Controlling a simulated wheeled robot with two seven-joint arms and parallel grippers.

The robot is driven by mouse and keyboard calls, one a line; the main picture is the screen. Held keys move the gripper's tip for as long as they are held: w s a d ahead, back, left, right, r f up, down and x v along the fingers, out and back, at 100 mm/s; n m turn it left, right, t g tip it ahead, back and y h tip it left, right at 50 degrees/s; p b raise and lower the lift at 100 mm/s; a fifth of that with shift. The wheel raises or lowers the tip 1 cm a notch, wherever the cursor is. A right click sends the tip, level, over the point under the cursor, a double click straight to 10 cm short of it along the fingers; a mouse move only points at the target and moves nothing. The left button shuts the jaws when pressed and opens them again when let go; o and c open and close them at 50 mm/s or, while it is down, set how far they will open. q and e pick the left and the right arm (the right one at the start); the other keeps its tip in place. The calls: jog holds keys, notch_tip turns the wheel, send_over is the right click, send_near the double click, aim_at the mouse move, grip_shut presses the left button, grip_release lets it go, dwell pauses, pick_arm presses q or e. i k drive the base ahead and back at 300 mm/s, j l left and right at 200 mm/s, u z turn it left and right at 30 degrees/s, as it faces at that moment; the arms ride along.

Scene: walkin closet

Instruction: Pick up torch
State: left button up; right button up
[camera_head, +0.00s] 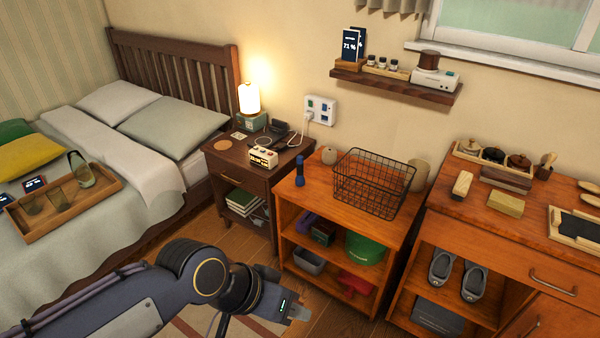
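A small dark-blue torch (300,171) stands upright on the top of the low orange-wood shelf unit (318,190), near its left edge. It is just left of a black wire basket (372,184). My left gripper (292,309) is at the bottom middle of the head view, in front of and below the shelf unit. It is well apart from the torch. Its fingers are small and partly hidden by the gripper body, so I cannot tell whether they are open. My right gripper is not in view.
A nightstand (262,178) with a lit lamp (249,99) and a clock (264,157) stands left of the shelf unit. Lower shelves hold a green bin (364,248) and a purple object (305,222). A wooden cabinet (480,218) stands right. Floor shows between bed and furniture.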

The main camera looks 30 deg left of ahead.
aim_at(299, 179)
jog(key=u, duration=0.45)
jog(key=i+j+u, duration=0.1)
jog(key=u, duration=0.3)
jog(key=i+u, duration=0.2)
jog(key=u, duration=0.15)
jog(key=i+u, duration=0.15)
jog(key=u, duration=0.25)
jog(key=i+u, duration=0.15)
jog(key=u, duration=0.25)
jog(key=i+l+u, duration=0.45)
jog(key=i+l, duration=0.8)
jog(key=l, duration=0.15)
